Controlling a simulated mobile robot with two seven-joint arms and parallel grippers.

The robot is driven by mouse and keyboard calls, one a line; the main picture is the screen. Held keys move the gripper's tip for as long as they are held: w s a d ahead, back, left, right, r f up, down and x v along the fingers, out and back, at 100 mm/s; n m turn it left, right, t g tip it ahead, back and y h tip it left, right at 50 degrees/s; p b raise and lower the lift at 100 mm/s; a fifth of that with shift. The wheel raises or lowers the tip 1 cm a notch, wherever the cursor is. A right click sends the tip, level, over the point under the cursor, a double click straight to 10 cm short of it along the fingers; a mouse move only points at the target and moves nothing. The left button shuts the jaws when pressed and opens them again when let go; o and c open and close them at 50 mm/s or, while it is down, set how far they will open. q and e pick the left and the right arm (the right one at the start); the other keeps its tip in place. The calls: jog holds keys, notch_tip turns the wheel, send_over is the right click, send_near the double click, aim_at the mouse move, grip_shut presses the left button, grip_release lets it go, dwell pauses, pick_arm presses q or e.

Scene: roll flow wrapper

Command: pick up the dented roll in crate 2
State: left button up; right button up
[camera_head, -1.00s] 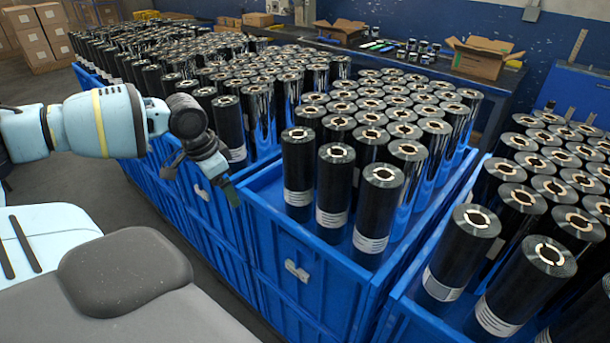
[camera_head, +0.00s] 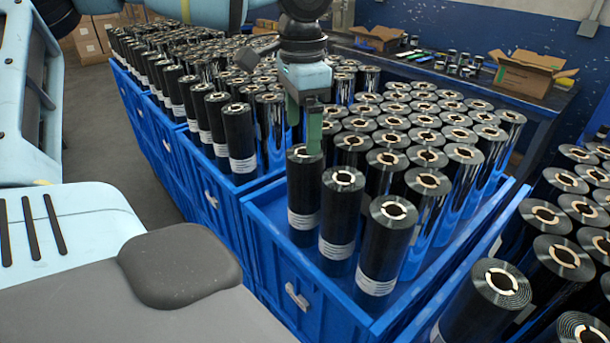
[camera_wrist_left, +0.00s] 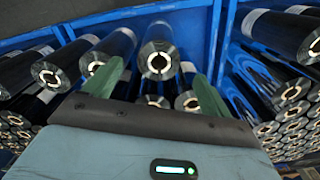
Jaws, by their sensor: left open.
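My left gripper (camera_head: 309,148) hangs fingers down over the front of the middle blue crate (camera_head: 275,255). Its green fingers are at the top of the front-left black roll (camera_head: 303,192); I cannot tell if they touch it. In the left wrist view the gripper (camera_wrist_left: 158,72) is open, with a roll (camera_wrist_left: 158,60) showing between its fingers. Two more rolls, a front-centre one (camera_head: 340,215) and a front-right one (camera_head: 385,250), stand upright close by. No dent is clear on any roll, and no crate number is readable. My right gripper is not in view.
Dense rows of upright rolls fill the crate behind the gripper. Another roll-filled crate (camera_head: 215,190) adjoins at left, and more rolls (camera_head: 490,290) stand at right. A workbench with an open cardboard box (camera_head: 530,72) is at the back.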

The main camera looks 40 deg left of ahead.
aim_at(304, 152)
pick_arm(q)
jog(key=shift+w+f, duration=0.15)
jog(key=shift+f, duration=0.5)
jog(key=shift+w+f, duration=0.15)
jog(key=shift+f, duration=0.3)
notch_tip(304, 152, down, 4)
jog(key=shift+d+r+p, duration=0.1)
jog(key=shift+r+p, duration=0.15)
jog(key=shift+p, duration=0.05)
jog(key=shift+f, duration=0.6)
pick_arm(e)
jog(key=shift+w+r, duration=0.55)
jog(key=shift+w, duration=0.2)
pick_arm(q)
jog(key=shift+c, duration=0.3)
jog(key=shift+r, duration=0.1)
grip_shut()
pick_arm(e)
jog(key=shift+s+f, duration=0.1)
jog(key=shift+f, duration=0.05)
